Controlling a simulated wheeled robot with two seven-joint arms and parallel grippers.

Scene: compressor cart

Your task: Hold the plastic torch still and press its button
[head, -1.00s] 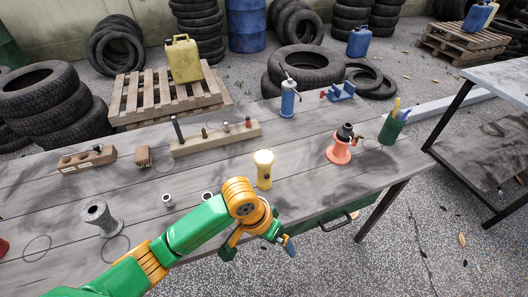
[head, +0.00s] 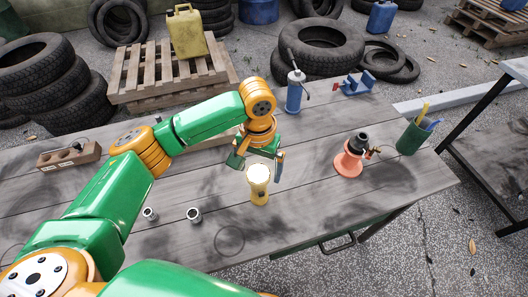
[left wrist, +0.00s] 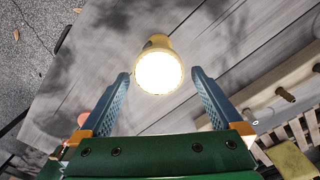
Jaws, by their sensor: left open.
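The yellow plastic torch (head: 259,190) stands upright on the grey wooden table, with its pale lens end up. In the left wrist view the torch (left wrist: 158,45) shows its bright white lens, ahead of the fingertips and roughly midway between them. My left gripper (head: 258,158) is open and sits just behind the torch in the head view. Its blue fingers also show in the left wrist view (left wrist: 160,82), one on each side with nothing held between them. The torch's button cannot be made out. My right gripper is not in view.
A blue pump bottle (head: 294,92) stands behind. Two metal sockets (head: 195,214) lie front left.

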